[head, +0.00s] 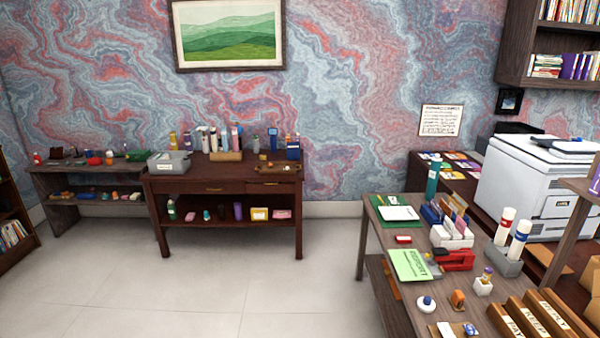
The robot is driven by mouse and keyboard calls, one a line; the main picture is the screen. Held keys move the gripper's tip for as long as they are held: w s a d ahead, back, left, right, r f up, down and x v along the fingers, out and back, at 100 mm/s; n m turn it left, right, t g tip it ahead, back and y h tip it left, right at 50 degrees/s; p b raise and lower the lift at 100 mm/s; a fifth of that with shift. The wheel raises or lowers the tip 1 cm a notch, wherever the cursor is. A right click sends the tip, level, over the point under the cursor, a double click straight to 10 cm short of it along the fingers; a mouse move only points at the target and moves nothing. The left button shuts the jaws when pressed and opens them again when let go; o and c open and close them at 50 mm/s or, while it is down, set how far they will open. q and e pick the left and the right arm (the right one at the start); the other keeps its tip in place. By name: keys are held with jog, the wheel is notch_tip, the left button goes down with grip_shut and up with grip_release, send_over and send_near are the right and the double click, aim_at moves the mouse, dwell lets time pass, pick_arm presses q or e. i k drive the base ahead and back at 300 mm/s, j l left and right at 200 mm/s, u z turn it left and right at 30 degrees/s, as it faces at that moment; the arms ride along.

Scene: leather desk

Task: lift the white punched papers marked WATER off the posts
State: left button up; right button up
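I cannot make out any white punched papers marked WATER or any posts in the head view. A green sheet or booklet marked REPORT (412,265) lies on the grey-brown table at the right. A small white sheet (398,213) lies on a green board (385,205) near that table's far left corner; any writing on it is too small to read. Neither of my grippers is in view.
The right-hand table (378,232) is crowded: a red tool (455,260), a white organizer (452,236), a teal bottle (433,180) and wooden slots (525,318). A dark wooden desk (222,182) with bottles stands at the back. The floor (250,275) between is clear.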

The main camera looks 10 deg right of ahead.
aim_at(406, 212)
jog(key=i+z, duration=0.1)
jog(key=i, duration=1)
jog(key=i+j+z, duration=0.1)
jog(key=i, duration=1)
